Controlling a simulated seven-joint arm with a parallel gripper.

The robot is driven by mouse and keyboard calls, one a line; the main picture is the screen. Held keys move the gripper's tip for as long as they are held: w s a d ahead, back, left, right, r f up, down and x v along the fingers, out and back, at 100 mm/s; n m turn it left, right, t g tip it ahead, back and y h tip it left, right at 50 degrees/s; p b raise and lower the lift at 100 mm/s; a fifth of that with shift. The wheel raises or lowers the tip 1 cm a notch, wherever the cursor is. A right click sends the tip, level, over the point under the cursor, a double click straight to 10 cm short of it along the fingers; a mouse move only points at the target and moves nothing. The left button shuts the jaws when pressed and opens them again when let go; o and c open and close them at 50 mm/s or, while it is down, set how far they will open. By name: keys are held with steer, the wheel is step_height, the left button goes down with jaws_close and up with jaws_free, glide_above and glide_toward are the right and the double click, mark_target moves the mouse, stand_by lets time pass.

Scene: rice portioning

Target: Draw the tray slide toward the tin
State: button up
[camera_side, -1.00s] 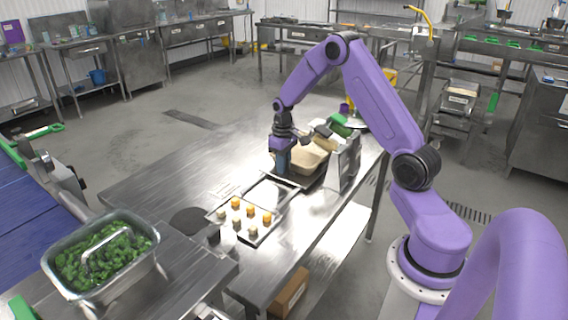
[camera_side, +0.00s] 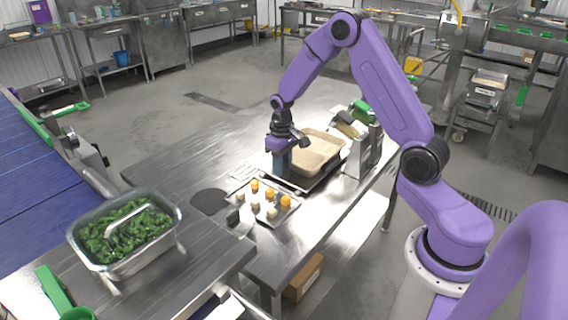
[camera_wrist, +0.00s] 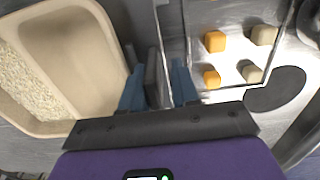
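A shallow metal tin (camera_side: 246,207) with yellow and pale cubes lies on the steel table; its edge and several cubes also show in the wrist view (camera_wrist: 228,88). A dark tray slide (camera_side: 312,184) lies just behind it to the right, carrying a tan rice container (camera_side: 317,150). In the wrist view the container (camera_wrist: 72,50) is on the left, holding pale rice. My gripper (camera_side: 282,170) is low at the slide's end nearest the tin. Its blue fingers (camera_wrist: 157,85) are on either side of a grey upright piece of the slide; the contact is partly hidden.
A metal bracket rack (camera_side: 364,152) stands right of the container. A dark round mat (camera_side: 209,202) lies left of the tin. A deep pan of greens (camera_side: 170,235) stands at the front left. The table's left part (camera_side: 165,168) is clear.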

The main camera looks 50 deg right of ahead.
step_height(320, 180, up, 17)
steer(key=shift+r, duration=0.2)
stand_by(0.7)
steer(key=s+a+n, duration=0.6)
steer(key=s+a, duration=0.7)
steer(key=a, duration=0.1)
steer(key=s+f+n, duration=0.3)
steer(key=s+n, duration=0.3)
steer(key=s, duration=1.3)
steer(key=shift+a+f+n, duration=0.15)
steer(key=shift+a+n, duration=0.15)
steer(key=shift+a, duration=0.15)
